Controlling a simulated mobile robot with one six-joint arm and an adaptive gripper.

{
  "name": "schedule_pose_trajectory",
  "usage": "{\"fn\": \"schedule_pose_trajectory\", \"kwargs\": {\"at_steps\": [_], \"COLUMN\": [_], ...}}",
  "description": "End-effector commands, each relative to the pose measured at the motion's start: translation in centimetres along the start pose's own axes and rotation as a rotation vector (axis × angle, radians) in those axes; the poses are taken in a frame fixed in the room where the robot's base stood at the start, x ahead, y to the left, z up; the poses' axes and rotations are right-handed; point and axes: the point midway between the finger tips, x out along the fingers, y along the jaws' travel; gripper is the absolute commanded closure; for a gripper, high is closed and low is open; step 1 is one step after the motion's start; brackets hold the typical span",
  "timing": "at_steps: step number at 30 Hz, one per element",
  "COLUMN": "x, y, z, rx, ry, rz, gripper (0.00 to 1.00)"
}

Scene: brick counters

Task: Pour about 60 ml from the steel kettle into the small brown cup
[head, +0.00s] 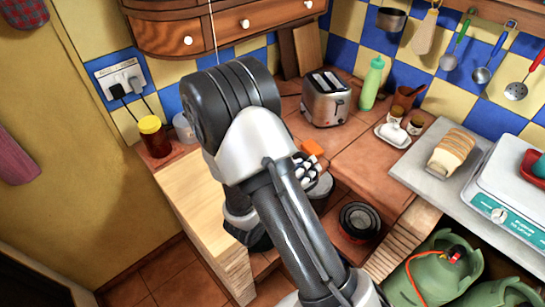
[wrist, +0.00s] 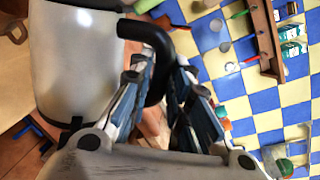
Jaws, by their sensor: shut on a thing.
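The steel kettle (wrist: 78,65) fills the left of the wrist view as a large pale grey body with a dark rim band. Its curved black handle (wrist: 148,32) runs between the fingers of my gripper (wrist: 160,78), which is shut on it. In the head view my own arm hides the gripper and most or all of the kettle. A small reddish-brown vessel (head: 403,98) stands at the back right of the tiled counter; I cannot tell whether it is the small brown cup.
A toaster (head: 326,98), a green bottle (head: 371,84) and a white tray (head: 392,136) with small jars stand along the back. A bread loaf (head: 452,151) and a scale (head: 500,195) are at right. Dark nested bowls (head: 358,220) sit near the front. A yellow-lidded jar (head: 154,137) stands left.

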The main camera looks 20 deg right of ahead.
Motion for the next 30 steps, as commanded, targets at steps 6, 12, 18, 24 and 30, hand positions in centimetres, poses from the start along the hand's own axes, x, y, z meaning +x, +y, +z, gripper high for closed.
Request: {"fn": "schedule_pose_trajectory", "kwargs": {"at_steps": [6, 12, 18, 24, 30], "x": [0.0, 0.1, 0.1, 0.1, 0.1], "y": [0.0, 0.2, 0.3, 0.3, 0.3], "z": [0.7, 1.1, 1.4, 1.7, 1.9], "rx": [-0.061, -0.104, -0.135, -0.158, -0.177], "ry": [0.011, 0.019, 0.026, 0.031, 0.034], "rz": [-0.003, -0.002, -0.001, -0.001, -0.001], "gripper": [1.0, 1.0, 1.0, 1.0, 1.0]}}
